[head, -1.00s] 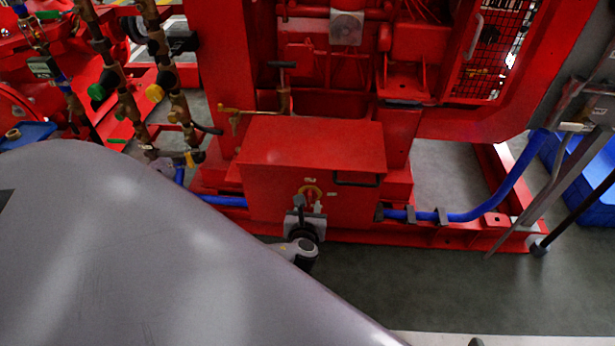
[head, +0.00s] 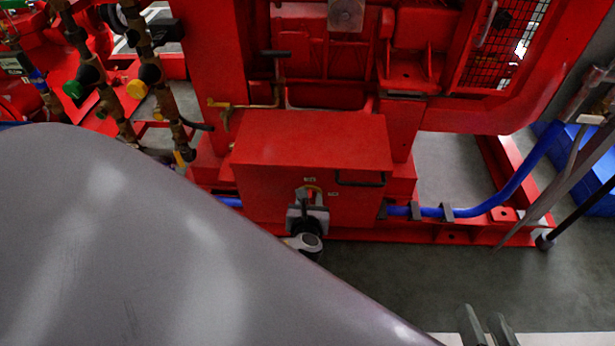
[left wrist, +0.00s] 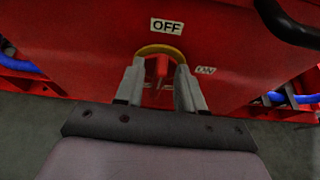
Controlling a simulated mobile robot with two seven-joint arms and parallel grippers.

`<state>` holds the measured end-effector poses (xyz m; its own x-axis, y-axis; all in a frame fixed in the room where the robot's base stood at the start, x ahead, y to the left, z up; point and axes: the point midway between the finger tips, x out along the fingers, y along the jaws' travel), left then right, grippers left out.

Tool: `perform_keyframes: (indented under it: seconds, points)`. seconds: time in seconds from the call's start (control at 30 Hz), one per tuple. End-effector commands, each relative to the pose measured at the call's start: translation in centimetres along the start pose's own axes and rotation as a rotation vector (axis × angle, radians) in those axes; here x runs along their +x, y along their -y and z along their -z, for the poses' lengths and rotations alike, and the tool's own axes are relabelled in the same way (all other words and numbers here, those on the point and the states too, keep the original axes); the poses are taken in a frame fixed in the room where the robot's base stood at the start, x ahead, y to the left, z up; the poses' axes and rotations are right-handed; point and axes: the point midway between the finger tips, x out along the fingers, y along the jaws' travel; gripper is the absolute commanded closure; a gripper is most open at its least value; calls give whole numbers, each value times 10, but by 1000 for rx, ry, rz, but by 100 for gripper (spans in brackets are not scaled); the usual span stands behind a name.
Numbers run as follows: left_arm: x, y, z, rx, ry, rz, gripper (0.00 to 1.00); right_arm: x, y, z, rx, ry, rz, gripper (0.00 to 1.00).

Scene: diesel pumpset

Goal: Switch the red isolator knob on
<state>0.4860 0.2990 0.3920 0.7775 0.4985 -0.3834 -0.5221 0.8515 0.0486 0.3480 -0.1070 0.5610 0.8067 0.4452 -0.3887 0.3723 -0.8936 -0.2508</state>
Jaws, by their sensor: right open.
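The red isolator knob (left wrist: 157,68) is on the front of a red box, with a yellow ring (left wrist: 160,50) around it. An OFF label (left wrist: 166,26) is above it and an ON label (left wrist: 206,70) to its right. My left gripper (head: 309,196) is at the box front. In the left wrist view its two fingers (left wrist: 158,80) stand apart, one on each side of the knob, and look open; I cannot tell whether either touches it. The knob's exact angle is partly hidden. My right gripper (head: 487,325) is open and empty at the bottom right, far from the box.
The red box (head: 310,140) has a black handle (head: 360,180) right of the knob. A blue hose (head: 480,208) runs along the red base frame. Brass valves and pipes (head: 150,72) stand at the left. Grey floor lies clear in front of the box.

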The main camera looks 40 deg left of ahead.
Motion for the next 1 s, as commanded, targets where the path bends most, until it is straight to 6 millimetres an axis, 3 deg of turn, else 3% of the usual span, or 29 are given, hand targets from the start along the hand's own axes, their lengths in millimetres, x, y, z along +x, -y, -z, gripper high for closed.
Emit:
perform_keyframes:
  seconds: [0.4, 0.43, 0.53, 1.0]
  points:
    - [-1, 1, 1, 0, 0, 1, 62, 1, 1, 4, 1, -12, 6, 53]
    - [-1, 1, 1, 0, 0, 1, 68, 1, 1, 4, 1, -12, 6, 53]
    - [-1, 1, 1, 0, 0, 1, 100, 1, 1, 4, 0, -12, 6, 53]
    - [-1, 3, -1, 63, 1, -26, 100, -4, 0, 4, -20, 2, -9, 53]
